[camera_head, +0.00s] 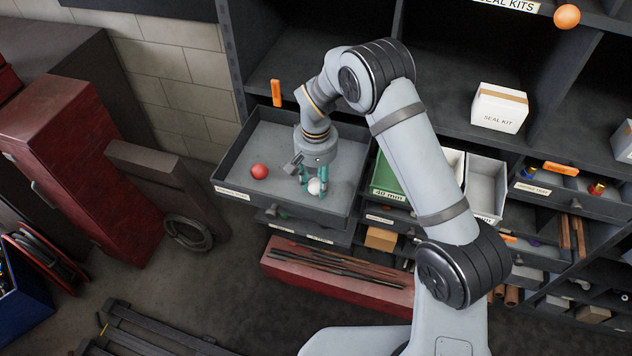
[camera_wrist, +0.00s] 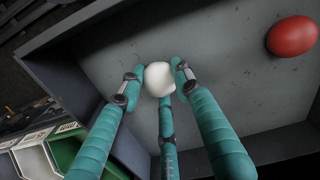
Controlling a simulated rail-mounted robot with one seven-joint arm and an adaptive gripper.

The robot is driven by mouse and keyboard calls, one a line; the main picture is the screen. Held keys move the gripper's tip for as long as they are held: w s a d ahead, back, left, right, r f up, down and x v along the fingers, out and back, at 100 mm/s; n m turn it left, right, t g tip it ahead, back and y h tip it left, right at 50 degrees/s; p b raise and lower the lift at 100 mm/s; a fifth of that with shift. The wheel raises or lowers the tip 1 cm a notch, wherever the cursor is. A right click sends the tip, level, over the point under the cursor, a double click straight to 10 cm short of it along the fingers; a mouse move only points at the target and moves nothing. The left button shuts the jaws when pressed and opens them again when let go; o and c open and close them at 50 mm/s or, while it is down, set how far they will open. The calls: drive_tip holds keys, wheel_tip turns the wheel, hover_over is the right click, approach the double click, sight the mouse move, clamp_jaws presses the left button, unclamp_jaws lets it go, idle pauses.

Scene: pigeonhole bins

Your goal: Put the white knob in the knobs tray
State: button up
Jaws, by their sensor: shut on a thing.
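The white knob (camera_head: 315,186) is a small white ball between my gripper's teal fingers, inside or just above an open grey drawer tray (camera_head: 225,176). It also shows in the wrist view (camera_wrist: 158,77), with fingers on both sides and one below it. My gripper (camera_head: 313,181) is shut on the white knob. A red knob (camera_head: 259,171) lies on the tray floor to the left of my gripper; it also shows in the wrist view (camera_wrist: 292,36). I cannot tell whether the white knob touches the tray floor. The writing on the tray's front label is too small to read.
A green bin (camera_head: 388,180) and a grey-white bin (camera_head: 484,190) stand right of the tray. A white seal kit box (camera_head: 499,108) sits on the shelf above. A red chest (camera_head: 335,276) lies below the drawers. The tray floor around the knobs is mostly clear.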

drive_tip(key=o, duration=1.2)
drive_tip(key=shift+r+p, duration=3.9)
drive_tip(key=shift+r, duration=1.8)
drive_tip(key=shift+f, duration=0.1)
wheel_tip(320, 180, down, 6)
drive_tip(key=b, duration=0.4)
drive_tip(key=shift+r, duration=0.2)
drive_tip(key=shift+r, duration=0.1)
